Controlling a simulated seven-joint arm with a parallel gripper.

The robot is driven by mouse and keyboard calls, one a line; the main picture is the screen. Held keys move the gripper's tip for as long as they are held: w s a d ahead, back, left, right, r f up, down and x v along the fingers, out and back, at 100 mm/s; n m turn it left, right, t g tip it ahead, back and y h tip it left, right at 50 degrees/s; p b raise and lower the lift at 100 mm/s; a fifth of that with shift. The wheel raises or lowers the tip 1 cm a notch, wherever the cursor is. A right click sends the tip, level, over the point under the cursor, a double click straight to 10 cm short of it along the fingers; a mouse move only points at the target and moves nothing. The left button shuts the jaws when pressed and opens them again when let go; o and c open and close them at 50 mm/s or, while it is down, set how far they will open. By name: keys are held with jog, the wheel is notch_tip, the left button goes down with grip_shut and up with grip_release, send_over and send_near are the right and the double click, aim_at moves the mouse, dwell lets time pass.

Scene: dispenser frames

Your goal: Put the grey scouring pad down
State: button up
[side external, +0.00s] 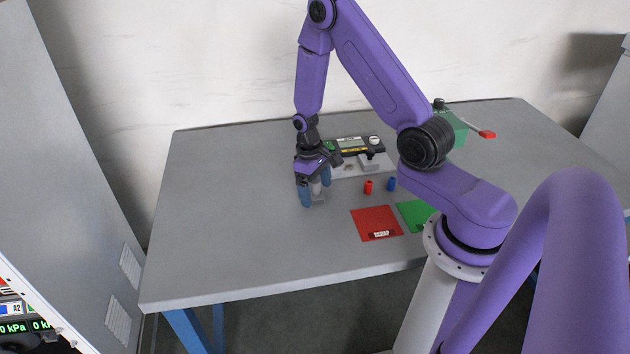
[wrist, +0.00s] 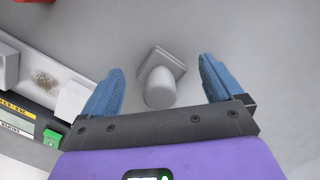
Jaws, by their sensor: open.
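The grey scouring pad (wrist: 160,75) rests on the grey table, a squarish pad with a rounded knob on top. In the wrist view it lies between the two blue fingers of my gripper (wrist: 158,88), with a clear gap on each side. My gripper is open and holds nothing. In the side external view my gripper (side external: 315,190) is low over the table, left of the red mat, and the pad (side external: 319,201) shows partly behind its fingers.
A device with a display (side external: 352,146) and a white tray stand behind my gripper. A red cylinder (side external: 368,187) and a blue cylinder (side external: 391,184) stand to its right. A red mat (side external: 373,220) and a green mat (side external: 411,212) lie nearer the front. The table's left side is clear.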

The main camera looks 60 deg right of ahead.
notch_tip(320, 180, up, 11)
jog(key=w, duration=0.2)
jog(key=s+a+r+n, duration=0.2)
jog(key=a+r+n, duration=0.1)
jog(key=a+r, duration=0.25)
jog(key=s+a+r+n, duration=0.2)
jog(key=s+a+n, duration=0.1)
jog(key=s, duration=0.4)
jog(key=s+a+r+n+t, duration=0.1)
jog(key=s+a+r+n, duration=0.1)
jog(key=s, duration=0.6)
jog(key=s+a+r+n+t, duration=0.1)
jog(key=s+a+n, duration=0.3)
jog(key=s, duration=0.4)
jog(key=shift+a+r+n, duration=0.3)
jog(key=shift+a+r, duration=0.05)
jog(key=shift+r, duration=0.35)
jog(key=c, duration=0.6)
